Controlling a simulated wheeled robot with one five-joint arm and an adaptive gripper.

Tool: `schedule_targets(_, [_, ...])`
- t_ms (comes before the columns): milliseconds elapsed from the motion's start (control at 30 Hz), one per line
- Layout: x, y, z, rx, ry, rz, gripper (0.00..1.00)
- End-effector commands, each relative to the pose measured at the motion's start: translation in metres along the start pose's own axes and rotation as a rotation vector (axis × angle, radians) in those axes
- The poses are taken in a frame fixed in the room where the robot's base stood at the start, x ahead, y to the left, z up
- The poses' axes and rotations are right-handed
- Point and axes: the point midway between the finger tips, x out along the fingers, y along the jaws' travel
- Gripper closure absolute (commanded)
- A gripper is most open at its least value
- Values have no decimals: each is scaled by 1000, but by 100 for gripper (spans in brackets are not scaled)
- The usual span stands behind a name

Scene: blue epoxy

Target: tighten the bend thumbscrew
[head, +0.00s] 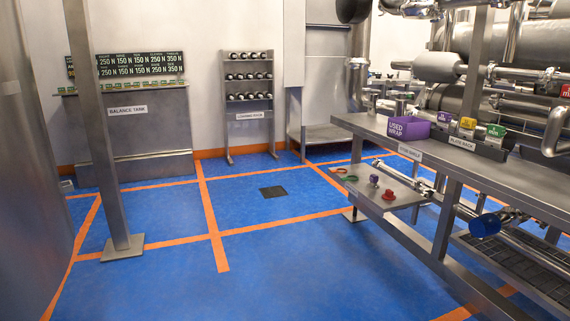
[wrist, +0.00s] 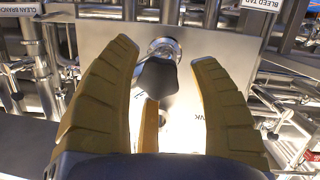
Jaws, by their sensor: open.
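My gripper (wrist: 165,60) shows in the wrist view with its tan ribbed fingers spread wide and nothing between them in contact. Beyond the fingertips, against a pale metal plate (wrist: 100,38), is a round shiny metal fitting (wrist: 164,46). A dark flared piece (wrist: 157,77) shows just below the fitting, between the fingers. I cannot tell whether this dark piece is the bend thumbscrew. The shortest finger hides part of the plate below it. My gripper does not show in the head view, and I cannot make out the thumbscrew there.
In the wrist view, metal pipes (wrist: 42,70) run beside the plate, and a "BLEED TAP" label (wrist: 262,4) is at the top. In the head view, a steel bench (head: 360,125) carries a purple box (head: 408,128). A post (head: 100,130) stands left. The blue floor (head: 150,275) is largely clear.

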Motion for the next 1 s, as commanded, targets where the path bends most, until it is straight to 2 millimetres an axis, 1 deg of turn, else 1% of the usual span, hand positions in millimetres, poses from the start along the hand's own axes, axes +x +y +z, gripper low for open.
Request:
schedule_targets(400, [-40, 0, 9, 0, -1, 6, 44])
schedule_targets(533, [-50, 0, 12, 0, -1, 8, 44])
schedule_targets(700, [-56, 0, 14, 0, -2, 8, 44])
schedule_targets(1000, [-56, 0, 14, 0, -2, 8, 44])
